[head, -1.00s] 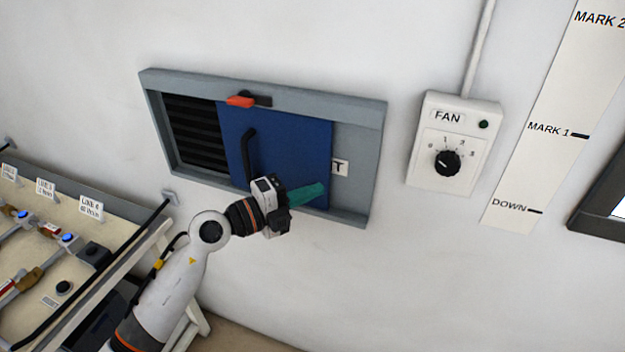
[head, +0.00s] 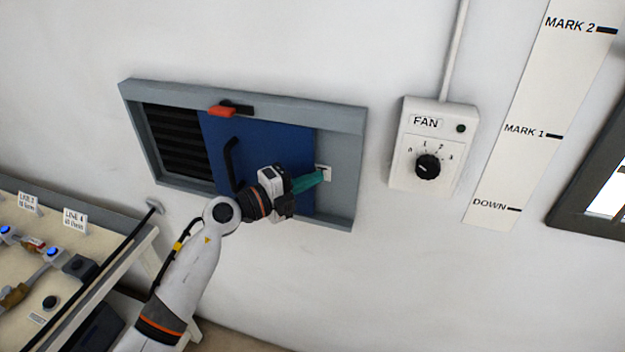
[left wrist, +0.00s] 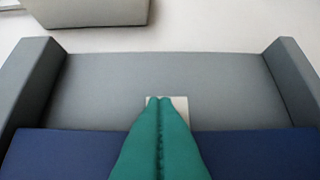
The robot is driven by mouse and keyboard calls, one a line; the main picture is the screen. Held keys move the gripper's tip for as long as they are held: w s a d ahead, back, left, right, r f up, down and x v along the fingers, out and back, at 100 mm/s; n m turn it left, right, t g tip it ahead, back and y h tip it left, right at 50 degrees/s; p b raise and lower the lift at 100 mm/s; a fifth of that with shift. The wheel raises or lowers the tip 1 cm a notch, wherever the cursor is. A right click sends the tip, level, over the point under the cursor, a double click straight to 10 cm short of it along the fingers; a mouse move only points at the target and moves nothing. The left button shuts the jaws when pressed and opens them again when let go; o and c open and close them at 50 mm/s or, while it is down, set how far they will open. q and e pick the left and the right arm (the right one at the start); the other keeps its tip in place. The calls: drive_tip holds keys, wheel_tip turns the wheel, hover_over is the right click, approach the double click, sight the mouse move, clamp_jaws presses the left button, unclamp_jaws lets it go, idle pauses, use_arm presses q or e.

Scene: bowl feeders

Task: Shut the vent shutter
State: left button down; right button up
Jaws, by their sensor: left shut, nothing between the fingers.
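The vent shutter is a blue panel (head: 263,148) in a grey wall frame (head: 345,125). Dark louvres (head: 176,143) show uncovered to its left, and bare grey backing shows to its right. The panel has a black bar handle (head: 230,163). A red latch (head: 222,112) sits on the top rail. My left gripper (head: 322,175), with green fingers, is shut and empty in front of the panel's right part, right of the handle. In the left wrist view its fingertips (left wrist: 165,101) overlap a pale label (left wrist: 181,103) beyond the blue panel's edge (left wrist: 50,150). Contact cannot be told.
A white fan control box (head: 433,145) with a black knob is on the wall to the right. A marked white strip (head: 540,120) and a dark-framed window or screen (head: 575,215) are further right. A bench (head: 75,255) with pipes and labels stands lower left.

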sight(234, 157)
use_arm(q)
drive_tip(key=w+a+b, duration=0.2)
drive_tip(key=a, duration=0.4)
drive_tip(key=w+a+b, duration=0.2)
drive_tip(key=a, duration=0.4)
drive_tip(key=w+a+b, duration=0.1)
drive_tip(key=w+a, duration=0.1)
drive_tip(key=a, duration=0.4)
drive_tip(key=shift+a+f+b, duration=0.1)
drive_tip(key=shift+b, duration=0.3)
drive_tip(key=shift+a, duration=0.4)
drive_tip(key=shift+r, duration=0.2)
